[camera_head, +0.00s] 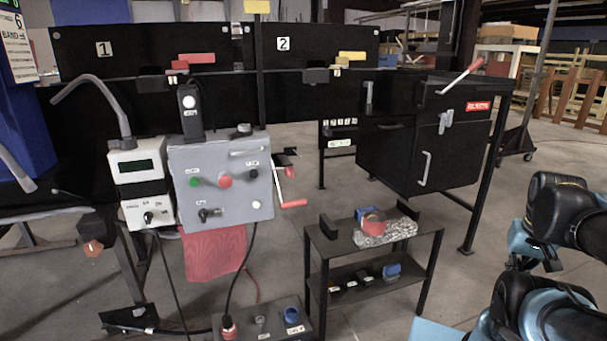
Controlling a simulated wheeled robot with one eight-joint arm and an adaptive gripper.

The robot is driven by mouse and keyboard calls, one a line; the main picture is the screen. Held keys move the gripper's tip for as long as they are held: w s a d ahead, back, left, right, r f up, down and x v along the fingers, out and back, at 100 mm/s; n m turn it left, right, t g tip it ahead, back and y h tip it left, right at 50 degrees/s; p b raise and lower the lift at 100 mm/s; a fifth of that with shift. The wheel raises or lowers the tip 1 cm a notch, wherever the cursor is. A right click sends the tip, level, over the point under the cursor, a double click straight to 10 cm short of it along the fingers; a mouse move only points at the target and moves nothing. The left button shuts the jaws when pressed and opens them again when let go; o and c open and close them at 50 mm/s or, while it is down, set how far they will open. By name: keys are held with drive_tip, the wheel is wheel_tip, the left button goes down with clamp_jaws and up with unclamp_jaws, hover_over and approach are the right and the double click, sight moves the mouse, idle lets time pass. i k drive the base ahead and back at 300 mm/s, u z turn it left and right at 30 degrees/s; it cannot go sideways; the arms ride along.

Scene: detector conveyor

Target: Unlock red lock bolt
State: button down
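A red bar-shaped part (196,58), which looks like the red lock bolt, sits at the upper left on the black frame, at the lower edge of the black panel (140,50) marked 1. A smaller red piece adjoins its left end, and a dark block (152,84) is below it. Whether the bolt is locked cannot be told. My arm shows at the right edge, far from the red part. Dark pieces at its low end (534,263) may be my gripper, partly hidden by my arm; its fingers cannot be made out.
A yellow part (351,56) sits by panel 2 (310,45). A grey control box (222,183) and a white instrument (142,180) stand below the red part. A red-handled crank (291,203), black shelf cart (372,255) and black reject cabinet (400,160) stand rightward. Floor shows between them.

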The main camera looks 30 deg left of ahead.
sight(290, 172)
drive_tip(key=u, duration=1.7)
